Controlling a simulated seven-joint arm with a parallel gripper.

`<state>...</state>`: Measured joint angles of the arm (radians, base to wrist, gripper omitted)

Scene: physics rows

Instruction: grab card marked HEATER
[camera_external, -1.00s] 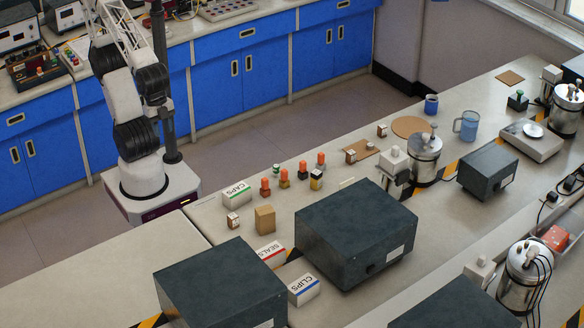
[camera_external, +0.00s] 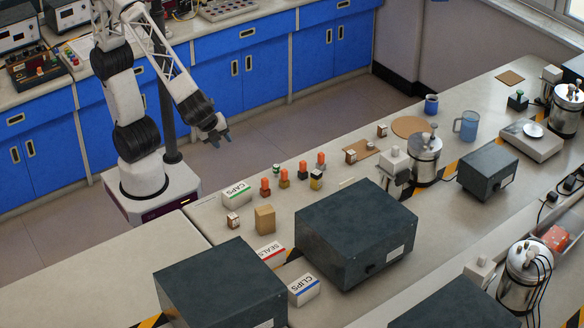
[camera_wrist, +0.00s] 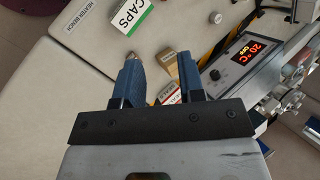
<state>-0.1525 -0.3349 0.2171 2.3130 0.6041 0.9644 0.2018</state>
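A white label reading HEATER BENCH (camera_wrist: 80,14) lies flat on the pale bench at the upper left of the wrist view. I see no separate card that I can read as HEATER. A small pale strip (camera_external: 347,183) lies behind the large dark box in the external view; its marking is too small to read.
Boxes marked CAPS (camera_external: 237,193), SEALS (camera_external: 269,254) and CLIPS (camera_external: 303,289) stand on the bench. A tan block (camera_external: 265,219), several orange-topped items and large dark boxes (camera_external: 356,233) crowd it. The bench's left end (camera_external: 130,275) is clear.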

